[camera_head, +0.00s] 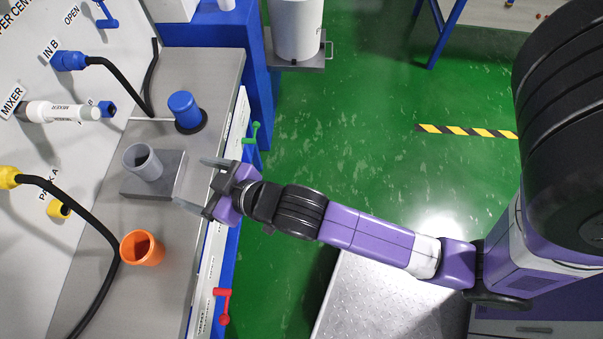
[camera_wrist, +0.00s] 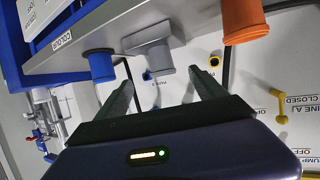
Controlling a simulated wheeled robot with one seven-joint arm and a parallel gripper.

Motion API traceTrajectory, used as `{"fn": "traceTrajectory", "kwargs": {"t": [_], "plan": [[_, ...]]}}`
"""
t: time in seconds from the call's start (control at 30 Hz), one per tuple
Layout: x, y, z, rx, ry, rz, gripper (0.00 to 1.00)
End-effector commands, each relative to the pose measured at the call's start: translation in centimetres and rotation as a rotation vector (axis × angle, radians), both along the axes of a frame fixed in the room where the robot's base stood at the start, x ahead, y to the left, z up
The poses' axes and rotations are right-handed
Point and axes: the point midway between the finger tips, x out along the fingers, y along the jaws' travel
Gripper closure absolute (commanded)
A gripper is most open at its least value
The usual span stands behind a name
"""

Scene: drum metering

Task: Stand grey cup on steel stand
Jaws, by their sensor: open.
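The grey cup (camera_head: 147,166) stands upright, mouth up, on the steel stand (camera_head: 168,184), a low grey block on the bench. My gripper (camera_head: 190,181) is open and empty, just right of the stand near the bench's front edge, its fingers pointing towards the cup. It is apart from the cup. In the wrist view, the picture is upside down: the grey cup (camera_wrist: 159,60) appears beneath the stand (camera_wrist: 147,36), ahead of my open gripper (camera_wrist: 161,77) and roughly between the fingertips. Nothing hides the cup there.
An orange cup (camera_head: 142,249) stands on the bench in front of the stand. A blue cup (camera_head: 185,112) stands behind it on a dark round base. Black hoses hang from the panel at left. Red (camera_head: 222,305) and green (camera_head: 250,133) handles stick out from the bench's front.

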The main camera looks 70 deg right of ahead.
Motion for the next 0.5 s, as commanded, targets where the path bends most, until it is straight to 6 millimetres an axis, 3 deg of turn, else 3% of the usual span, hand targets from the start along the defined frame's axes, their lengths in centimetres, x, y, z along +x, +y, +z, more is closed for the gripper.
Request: {"fn": "traceTrajectory", "kwargs": {"t": [0.03,0.23,0.5], "plan": [[-2.5,-0.2,-0.9,-0.002,0.007,0.01,0.2],[-10.5,-0.2,-1.1,-0.001,-0.021,0.044,0.2],[-20.4,-0.4,1.8,0.007,-0.064,0.051,0.2]]}}
